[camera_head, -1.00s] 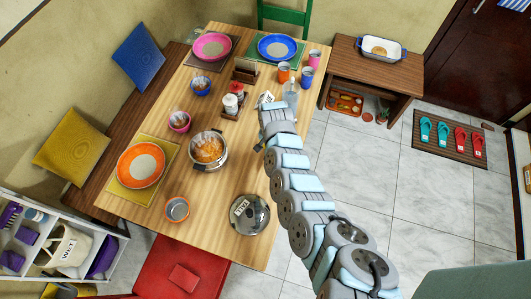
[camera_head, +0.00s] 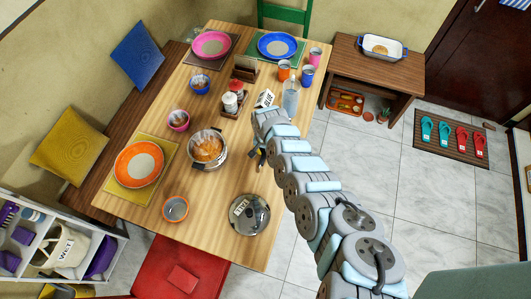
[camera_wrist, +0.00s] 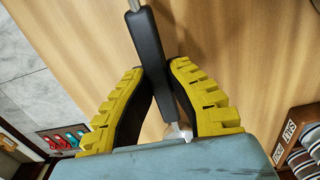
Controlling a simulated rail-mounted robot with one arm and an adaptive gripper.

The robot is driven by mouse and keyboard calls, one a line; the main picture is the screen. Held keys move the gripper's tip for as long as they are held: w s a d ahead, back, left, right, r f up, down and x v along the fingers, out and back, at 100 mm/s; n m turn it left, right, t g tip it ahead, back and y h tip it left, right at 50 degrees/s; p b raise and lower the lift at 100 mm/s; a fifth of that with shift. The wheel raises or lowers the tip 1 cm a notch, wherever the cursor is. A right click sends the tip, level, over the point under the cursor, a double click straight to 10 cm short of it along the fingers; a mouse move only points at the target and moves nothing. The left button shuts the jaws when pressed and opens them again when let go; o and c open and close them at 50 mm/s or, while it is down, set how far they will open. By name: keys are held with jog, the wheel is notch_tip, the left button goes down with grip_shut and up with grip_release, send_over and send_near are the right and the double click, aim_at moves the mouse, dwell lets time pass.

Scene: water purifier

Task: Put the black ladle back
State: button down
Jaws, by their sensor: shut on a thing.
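My gripper (camera_wrist: 157,85) has its yellow-padded fingers closed on both sides of the black ladle's handle (camera_wrist: 148,48) in the wrist view. In the head view the gripper (camera_head: 262,151) hangs over the table just right of the steel pot (camera_head: 223,153), mostly hidden under my arm. The pot is open and holds orange-brown food. I cannot make out the ladle clearly in the head view.
The pot lid (camera_head: 262,222) lies near the table's front right edge. A small orange-rimmed bowl (camera_head: 175,209) stands front left. Bare wood surrounds the pot's front.

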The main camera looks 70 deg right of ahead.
aim_at(265, 151)
jog(key=shift+f, duration=0.4)
jog(key=c, duration=1.2)
grip_release()
jog(key=shift+r+p, duration=1.3)
jog(key=shift+r, duration=1.05)
jog(key=shift+a+r, duration=0.15)
jog(key=shift+r, duration=3.65)
